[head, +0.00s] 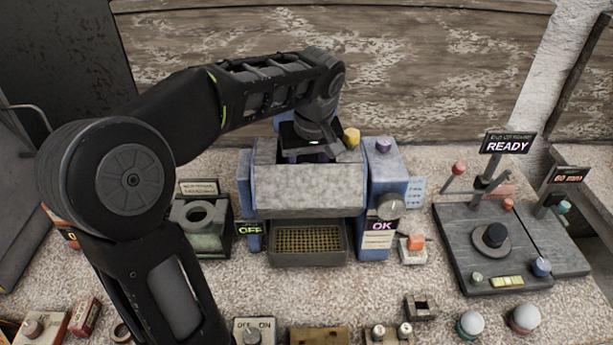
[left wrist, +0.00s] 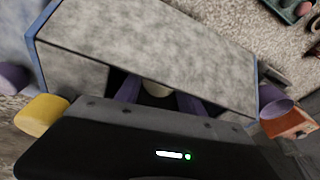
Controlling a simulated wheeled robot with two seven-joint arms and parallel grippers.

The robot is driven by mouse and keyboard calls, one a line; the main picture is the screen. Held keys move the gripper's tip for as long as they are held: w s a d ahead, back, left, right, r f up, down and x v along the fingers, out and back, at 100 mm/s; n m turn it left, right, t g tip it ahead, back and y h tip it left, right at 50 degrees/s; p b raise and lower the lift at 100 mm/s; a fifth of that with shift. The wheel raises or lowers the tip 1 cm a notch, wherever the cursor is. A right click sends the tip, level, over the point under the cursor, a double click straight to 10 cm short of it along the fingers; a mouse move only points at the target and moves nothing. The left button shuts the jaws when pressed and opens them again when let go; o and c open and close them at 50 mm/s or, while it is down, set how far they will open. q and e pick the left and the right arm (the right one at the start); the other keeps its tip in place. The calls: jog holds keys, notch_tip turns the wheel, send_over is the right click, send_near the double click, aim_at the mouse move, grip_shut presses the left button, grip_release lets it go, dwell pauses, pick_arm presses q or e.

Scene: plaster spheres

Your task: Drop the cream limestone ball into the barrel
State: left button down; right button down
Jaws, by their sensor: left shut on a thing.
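The cream limestone ball (left wrist: 157,88) shows in the left wrist view, mostly hidden by my gripper body. It sits between the purple fingers of my left gripper (left wrist: 158,95), which is shut on it. The barrel appears to be the grey faceted drum (head: 308,190) between blue side stands, and it also shows in the left wrist view (left wrist: 150,45). My gripper is at the barrel's upper far side, with the fingers against a dark gap in it. My right gripper is not in view.
A tray with a yellow grid (head: 308,241) lies below the barrel. A yellow knob (head: 351,137) and purple knob (head: 383,146) are close to my wrist. Two pale balls (head: 470,322) (head: 524,317) stand at the front right. A dark READY station (head: 492,245) stands at the right.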

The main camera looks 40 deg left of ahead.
pick_arm(q)
jog(key=shift+f, duration=0.2)
jog(key=shift+f+b, duration=0.45)
jog(key=shift+f, duration=0.15)
jog(key=c, duration=1)
grip_release()
